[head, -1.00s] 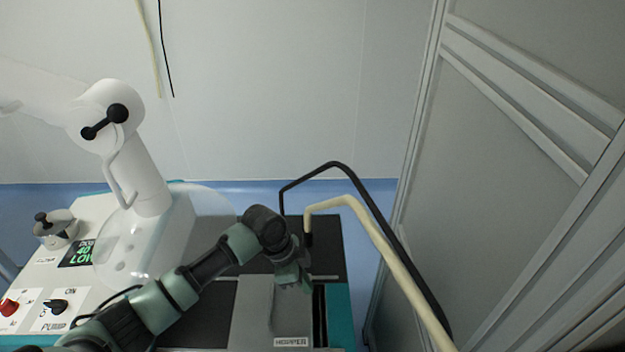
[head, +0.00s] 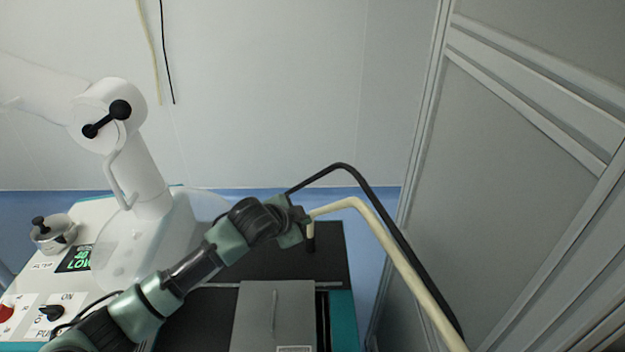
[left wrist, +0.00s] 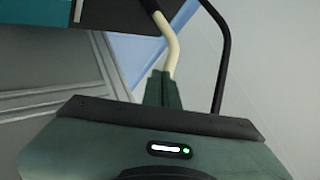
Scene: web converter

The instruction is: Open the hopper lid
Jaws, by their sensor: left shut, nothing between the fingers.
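The hopper lid (head: 253,318) is a flat grey panel with a slim upright-looking handle (head: 274,312), at the bottom centre of the head view. It looks closed, lying level with the machine top. A pale label sits at its front edge, cut by the picture's border. My left gripper (head: 300,224) is beyond the lid's far edge, apart from the handle and close to the cream hose. In the left wrist view its fingers (left wrist: 161,89) are together and empty. The lid is not clearly seen there. My right gripper is not in view.
A cream hose (head: 400,270) and a black hose (head: 383,222) arch beside my left gripper. A white machine arm (head: 145,180) and a control panel with knobs (head: 52,313) stand at left. A grey framed panel (head: 520,200) closes off the right.

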